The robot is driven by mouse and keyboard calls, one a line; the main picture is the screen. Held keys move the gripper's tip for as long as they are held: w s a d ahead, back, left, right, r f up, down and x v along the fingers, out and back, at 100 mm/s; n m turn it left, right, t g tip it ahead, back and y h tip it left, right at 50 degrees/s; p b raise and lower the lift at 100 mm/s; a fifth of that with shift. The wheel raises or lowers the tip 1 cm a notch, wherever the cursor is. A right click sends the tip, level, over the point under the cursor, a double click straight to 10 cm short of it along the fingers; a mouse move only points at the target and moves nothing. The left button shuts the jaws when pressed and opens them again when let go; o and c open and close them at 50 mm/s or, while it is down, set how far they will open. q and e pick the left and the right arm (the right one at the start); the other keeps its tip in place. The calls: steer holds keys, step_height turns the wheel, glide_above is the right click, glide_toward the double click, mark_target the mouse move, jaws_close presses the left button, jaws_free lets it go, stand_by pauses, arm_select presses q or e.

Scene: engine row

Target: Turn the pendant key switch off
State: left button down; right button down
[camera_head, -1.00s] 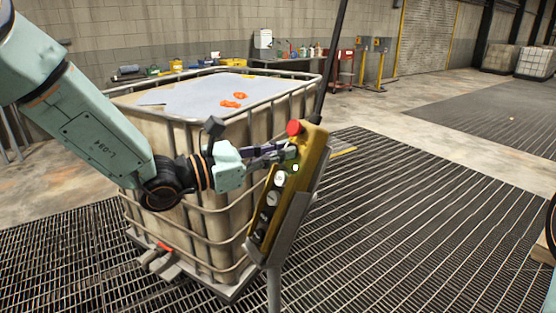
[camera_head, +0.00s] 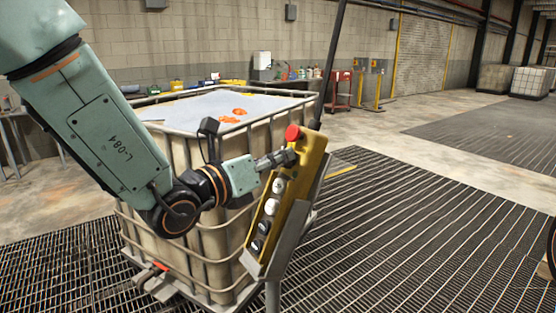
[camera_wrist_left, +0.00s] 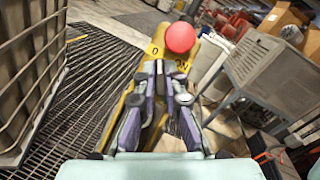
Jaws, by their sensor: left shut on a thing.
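The yellow pendant (camera_head: 311,163) stands tilted on a grey post and backing plate, with a red mushroom button (camera_head: 293,132) at its top and several round buttons below. My left gripper (camera_head: 291,157) is at the pendant's upper face, just under the red button. In the left wrist view, its fingertips (camera_wrist_left: 162,69) are close together between the labels "0" and "ON", below the red button (camera_wrist_left: 180,37). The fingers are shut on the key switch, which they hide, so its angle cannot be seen. My right gripper is not in view.
A caged white tank (camera_head: 190,160) stands directly behind and left of the pendant. A dark hose or cable (camera_head: 330,70) rises from the pendant's top. Floor grating (camera_head: 430,220) lies open to the right. A workbench with bottles is at the back wall.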

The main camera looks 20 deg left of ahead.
arm_select(q)
steer(key=shift+r+n, duration=0.1)
steer(key=shift+n, duration=0.2)
steer(key=c, duration=1.4)
jaws_free()
steer(key=shift+c, duration=0.2)
steer(key=shift+s, duration=0.1)
steer(key=v, duration=0.7)
steer(key=shift+s, duration=0.2)
